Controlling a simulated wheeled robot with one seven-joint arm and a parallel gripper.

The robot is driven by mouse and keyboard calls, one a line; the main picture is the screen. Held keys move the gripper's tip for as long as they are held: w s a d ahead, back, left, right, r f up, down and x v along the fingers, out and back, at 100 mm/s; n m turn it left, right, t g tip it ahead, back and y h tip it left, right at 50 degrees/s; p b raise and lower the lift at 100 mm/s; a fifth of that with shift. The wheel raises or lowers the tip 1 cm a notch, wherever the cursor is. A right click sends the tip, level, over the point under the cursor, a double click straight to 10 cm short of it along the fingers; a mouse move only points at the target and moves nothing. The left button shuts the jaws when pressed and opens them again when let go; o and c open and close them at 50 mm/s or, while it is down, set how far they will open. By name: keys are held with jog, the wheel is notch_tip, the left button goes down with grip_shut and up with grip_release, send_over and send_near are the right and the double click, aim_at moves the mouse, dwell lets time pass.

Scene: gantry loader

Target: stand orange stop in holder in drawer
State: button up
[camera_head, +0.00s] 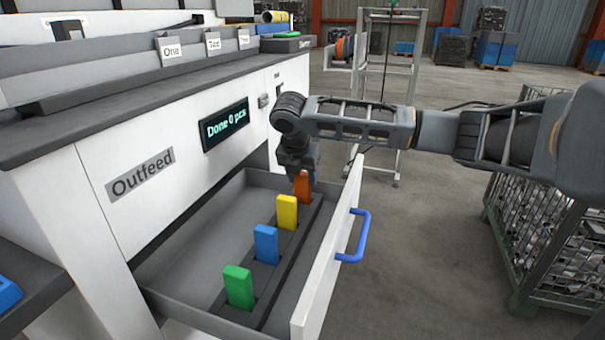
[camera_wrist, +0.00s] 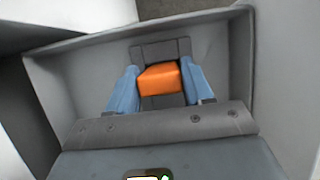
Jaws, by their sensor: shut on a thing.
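The orange stop (camera_head: 301,189) is upright at the far end of the dark holder (camera_head: 256,283) inside the open drawer (camera_head: 312,285). My gripper (camera_head: 302,175) is above it, with its fingers around its upper part. In the wrist view the orange stop (camera_wrist: 160,78) sits between my two blue fingers (camera_wrist: 162,88), which touch its sides. The holder (camera_wrist: 162,48) shows around it there. The stop's lower end is hidden, so I cannot tell how deep it sits in its slot.
Yellow (camera_head: 287,212), blue (camera_head: 266,244) and green (camera_head: 239,287) stops stand in the same holder, nearer the camera. The drawer front has a blue handle (camera_head: 354,238). A wire-mesh crate (camera_head: 550,240) stands at right. The drawer floor left of the holder is clear.

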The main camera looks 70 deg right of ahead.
dwell(0.3)
jog(key=o, duration=1.5)
jog(key=p+v, duration=0.1)
jog(key=v, duration=0.6)
jog(key=shift+r, duration=0.4)
jog(key=shift+a, duration=0.15)
notch_tip(320, 180, up, 8)
jog(key=p, duration=0.7)
jog(key=shift+s, duration=0.1)
